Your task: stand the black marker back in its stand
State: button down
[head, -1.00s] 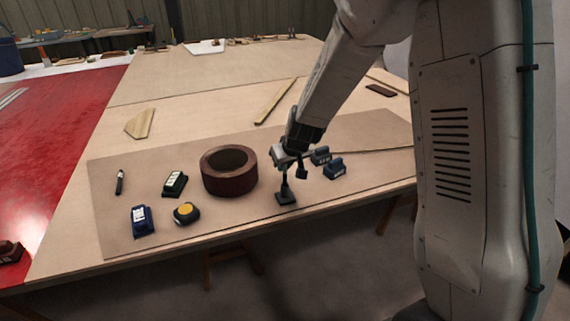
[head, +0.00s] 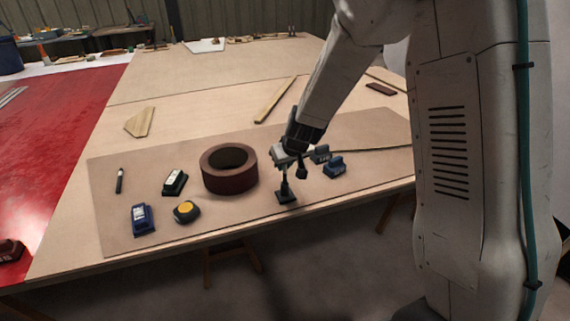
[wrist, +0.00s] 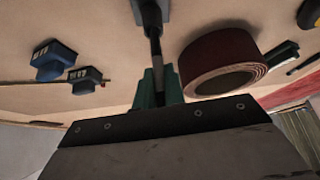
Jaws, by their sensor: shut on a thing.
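My gripper (head: 288,155) reaches down over the front right of the brown mat. In the wrist view its green fingers (wrist: 158,92) are shut on a slim dark upright thing, which looks like the black marker (wrist: 156,50). Below it is the black stand (head: 287,198), with a square base on the mat; it also shows at the top of the wrist view (wrist: 151,10). The marker is in line with the stand. I cannot tell whether its lower end is seated or just above, as the fingers and angle hide it.
A large brown tape roll (head: 229,180) stands left of the stand. Further left are a yellow-topped tape measure (head: 187,212), a blue block (head: 143,219), a green block (head: 175,183) and a dark pen-like thing (head: 119,181).

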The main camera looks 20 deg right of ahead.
jog(key=shift+f, duration=0.65)
dwell(1.1)
jog(key=c, duration=1.4)
grip_release()
jog(key=shift+v, duration=3.9)
